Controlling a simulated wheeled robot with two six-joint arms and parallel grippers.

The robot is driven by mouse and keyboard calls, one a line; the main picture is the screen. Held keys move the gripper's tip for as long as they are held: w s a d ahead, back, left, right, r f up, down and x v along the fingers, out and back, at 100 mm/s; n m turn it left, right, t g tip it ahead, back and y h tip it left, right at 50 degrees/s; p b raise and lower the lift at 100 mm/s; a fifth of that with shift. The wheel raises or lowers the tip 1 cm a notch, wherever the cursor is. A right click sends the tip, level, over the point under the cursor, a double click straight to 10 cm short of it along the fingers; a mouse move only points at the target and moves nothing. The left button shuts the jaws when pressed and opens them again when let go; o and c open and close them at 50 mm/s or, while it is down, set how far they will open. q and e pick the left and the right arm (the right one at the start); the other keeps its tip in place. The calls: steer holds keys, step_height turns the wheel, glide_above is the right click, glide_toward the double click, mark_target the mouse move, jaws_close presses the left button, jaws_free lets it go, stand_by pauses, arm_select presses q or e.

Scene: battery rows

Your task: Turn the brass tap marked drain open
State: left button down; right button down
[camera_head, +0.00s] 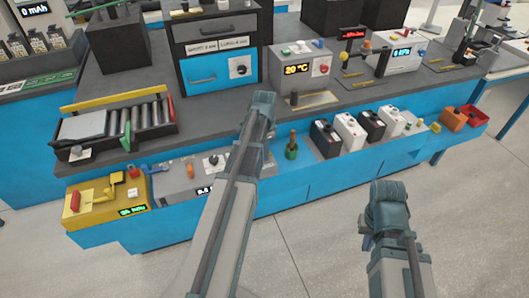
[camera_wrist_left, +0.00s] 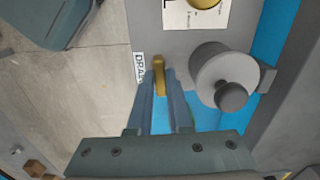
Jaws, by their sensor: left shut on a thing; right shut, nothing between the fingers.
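The brass tap (camera_wrist_left: 159,72) shows in the left wrist view as a short narrow lever on a grey panel. A white label (camera_wrist_left: 139,68) reading "DRA", its end covered, sits just left of it. My left gripper (camera_wrist_left: 165,92) is shut on the tap, its fingers reaching up to the lever from below. In the head view my left arm (camera_head: 262,108) reaches over the bench front, and its fingers and the tap are hidden there. My right arm's end (camera_head: 388,208) is over the floor at the lower right, apart from the bench; its gripper is shut and empty, the fingers hardly visible.
A grey round knob (camera_wrist_left: 226,82) stands close right of the tap. A brass disc (camera_wrist_left: 203,2) shows above on a white plate. The bench holds a yellow unit (camera_head: 88,207), a roller conveyor (camera_head: 138,122), several batteries (camera_head: 372,127) and a drawer cabinet (camera_head: 203,78). The floor in front is clear.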

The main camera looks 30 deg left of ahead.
arm_select(q)
steer(key=n, duration=0.8)
steer(key=shift+n, duration=0.3)
steer(key=n, duration=0.4)
steer(key=shift+n, duration=2.4)
steer(key=c, duration=0.8)
jaws_free()
steer(key=shift+c, duration=0.2)
steer(key=shift+r, duration=0.15)
